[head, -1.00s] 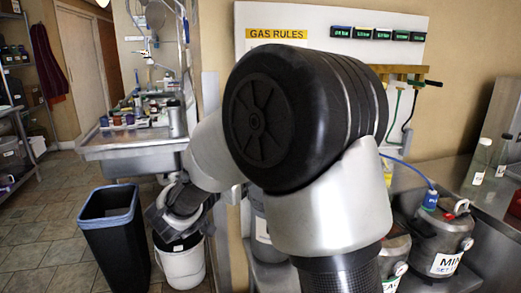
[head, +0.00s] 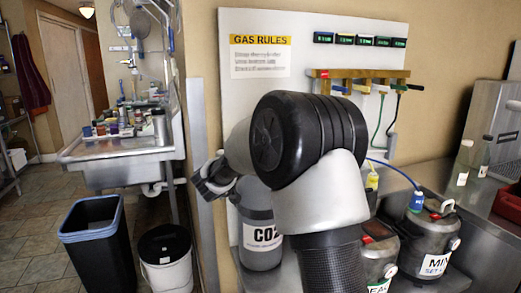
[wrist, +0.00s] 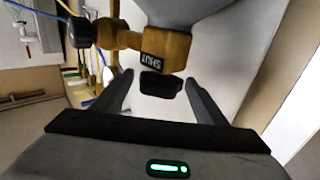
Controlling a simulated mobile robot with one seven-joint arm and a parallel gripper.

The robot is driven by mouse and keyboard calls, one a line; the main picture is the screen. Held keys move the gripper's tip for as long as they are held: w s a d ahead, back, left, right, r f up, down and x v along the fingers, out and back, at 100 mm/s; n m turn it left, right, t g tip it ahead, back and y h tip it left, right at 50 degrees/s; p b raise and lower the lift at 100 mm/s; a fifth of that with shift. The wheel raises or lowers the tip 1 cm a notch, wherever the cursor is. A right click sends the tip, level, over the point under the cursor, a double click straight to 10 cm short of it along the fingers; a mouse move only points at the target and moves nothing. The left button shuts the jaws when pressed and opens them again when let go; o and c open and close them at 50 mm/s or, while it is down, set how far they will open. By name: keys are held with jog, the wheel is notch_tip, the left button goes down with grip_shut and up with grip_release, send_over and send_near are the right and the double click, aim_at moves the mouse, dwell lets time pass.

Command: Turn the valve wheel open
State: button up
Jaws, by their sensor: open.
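The grey CO2 cylinder (head: 258,212) stands against the white panel in the head view, its top hidden behind my arm. In the wrist view, a brass valve body (wrist: 172,44) carries a label reading SHUT. A black piece (wrist: 160,86), apparently the valve wheel seen edge-on, sits just past the label. A round black knob (wrist: 82,32) is on the brass side branch. My gripper (wrist: 158,80) is open, with one finger on either side of the black piece and visible gaps to it.
A dark bin (head: 95,245) and a white bucket with a black lid (head: 165,262) stand on the floor at left. Two kegs, one at far right (head: 428,245), stand right of my arm. A brass manifold (head: 350,74) with hoses hangs on the panel.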

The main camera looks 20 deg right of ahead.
jog(key=shift+w+d, duration=0.15)
jog(key=shift+c, duration=0.3)
jog(key=c, duration=1)
